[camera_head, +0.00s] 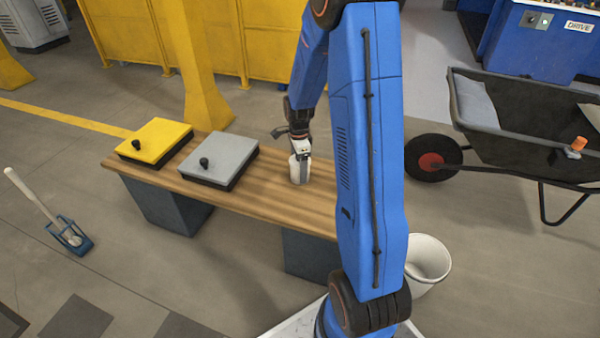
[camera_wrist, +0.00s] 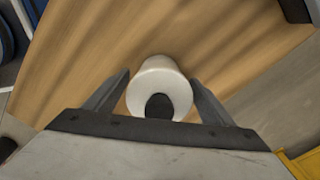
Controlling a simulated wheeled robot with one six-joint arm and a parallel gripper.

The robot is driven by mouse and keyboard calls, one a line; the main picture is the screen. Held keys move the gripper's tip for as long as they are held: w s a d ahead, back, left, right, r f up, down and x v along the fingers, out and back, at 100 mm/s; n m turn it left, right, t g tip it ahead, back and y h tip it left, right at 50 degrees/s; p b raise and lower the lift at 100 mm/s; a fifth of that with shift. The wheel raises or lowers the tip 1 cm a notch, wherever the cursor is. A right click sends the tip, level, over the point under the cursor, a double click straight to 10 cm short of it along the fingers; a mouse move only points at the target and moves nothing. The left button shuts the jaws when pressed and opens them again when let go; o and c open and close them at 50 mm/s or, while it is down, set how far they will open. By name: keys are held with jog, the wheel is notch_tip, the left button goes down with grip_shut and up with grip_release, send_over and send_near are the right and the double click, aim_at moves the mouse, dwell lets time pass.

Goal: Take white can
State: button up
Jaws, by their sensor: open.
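The white can (camera_head: 294,171) stands on the wooden bench (camera_head: 262,201), toward the right of the grey box. In the wrist view the white can (camera_wrist: 160,80) sits between the two fingers, with a dark round spot on its near end. My gripper (camera_head: 301,160) points down at the can, and one finger overlaps it in the head view. In the wrist view my gripper (camera_wrist: 160,88) is open, with a finger on each side of the can. Narrow gaps seem to show beside the can. Part of the can is hidden by the finger in the head view.
A yellow box (camera_head: 154,139) and a grey box (camera_head: 219,157), each with a black knob, lie on the bench's left part. A white bucket (camera_head: 430,258) stands on the floor at right. A black wheelbarrow (camera_head: 520,140) is behind it. My blue arm hides the bench's right end.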

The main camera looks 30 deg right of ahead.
jog(key=c, duration=1.1)
jog(key=shift+r, duration=0.1)
